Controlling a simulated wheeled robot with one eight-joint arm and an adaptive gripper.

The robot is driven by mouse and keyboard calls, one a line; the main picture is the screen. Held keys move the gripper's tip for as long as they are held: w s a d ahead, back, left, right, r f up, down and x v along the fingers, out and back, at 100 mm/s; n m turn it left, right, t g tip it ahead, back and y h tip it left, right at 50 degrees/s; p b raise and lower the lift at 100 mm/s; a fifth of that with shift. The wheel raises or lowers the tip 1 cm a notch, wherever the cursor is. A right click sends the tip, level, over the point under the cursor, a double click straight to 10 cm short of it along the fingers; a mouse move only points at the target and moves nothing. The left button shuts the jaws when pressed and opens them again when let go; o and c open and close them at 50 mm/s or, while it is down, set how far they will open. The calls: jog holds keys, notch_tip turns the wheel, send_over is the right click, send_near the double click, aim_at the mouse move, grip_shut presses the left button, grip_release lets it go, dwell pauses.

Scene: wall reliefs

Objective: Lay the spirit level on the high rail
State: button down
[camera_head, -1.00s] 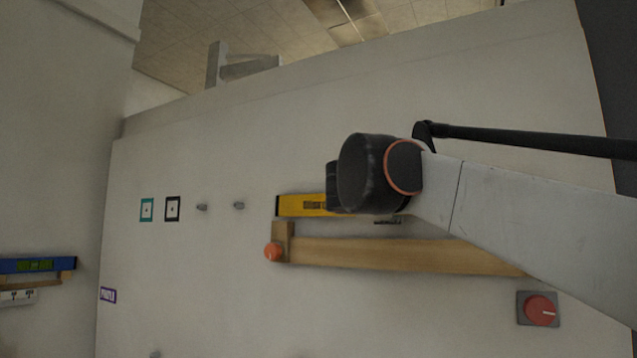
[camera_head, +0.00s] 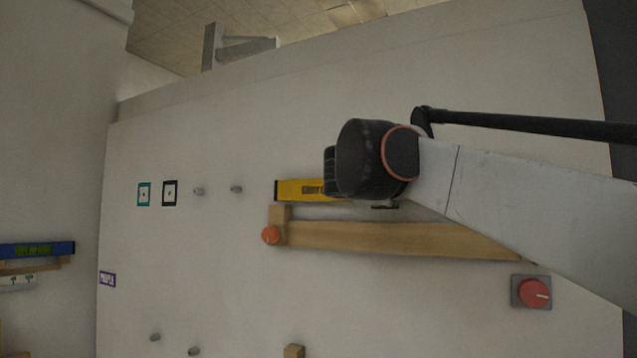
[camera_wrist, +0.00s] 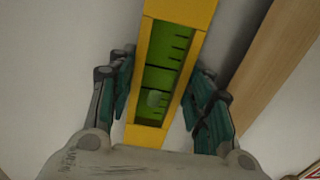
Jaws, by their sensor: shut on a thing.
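The yellow spirit level (camera_head: 299,190) shows in the head view with its left end clear and its right part hidden behind my wrist. In the wrist view its green vial window (camera_wrist: 163,75) lies between my two fingers. My gripper (camera_wrist: 158,95) is shut on the level. A long wooden rail (camera_head: 400,239) with a raised block (camera_head: 279,213) at its left end runs just below the level in the head view. The level's left end is just above that block; I cannot tell whether they touch. The rail also shows beside the level in the wrist view (camera_wrist: 280,60).
A red knob (camera_head: 271,236) sits at the rail's left end and a red dial (camera_head: 533,293) below its right end. Grey pegs (camera_head: 199,191) and square markers (camera_head: 170,193) are on the wall to the left. A blue level (camera_head: 37,249) rests on another rail at far left.

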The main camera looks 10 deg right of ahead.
jog(key=shift+f, duration=0.5)
dwell(0.8)
jog(key=c, duration=0.7)
grip_release()
jog(key=shift+s, duration=0.1)
jog(key=shift+a, duration=0.1)
